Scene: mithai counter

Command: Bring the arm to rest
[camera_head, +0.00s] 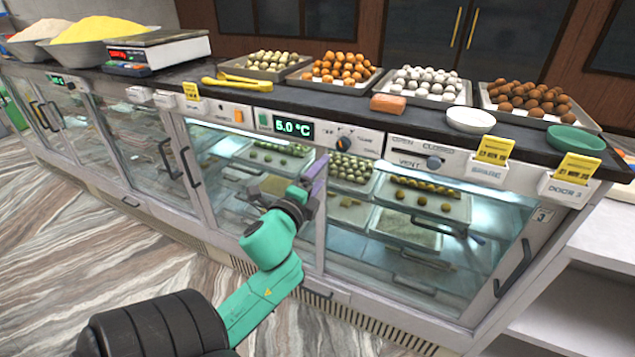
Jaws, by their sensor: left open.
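My left arm, green with a black lower link, reaches up from the lower left. Its left gripper (318,172) is in front of the glass display counter (317,232), just below the control panel with the "5.0 °C" display (294,128). The purple-grey fingers are seen nearly edge-on, with nothing visible held between them. I cannot tell whether they touch the door frame behind. My right gripper is not in view.
On the black countertop stand several trays of sweets, one of them brown (536,98), a white bowl (470,120), a green bowl (575,138), an orange-brown block (388,104) and a scale (155,50). Door handles (526,262) stick out in front. The floor (70,270) at left is clear.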

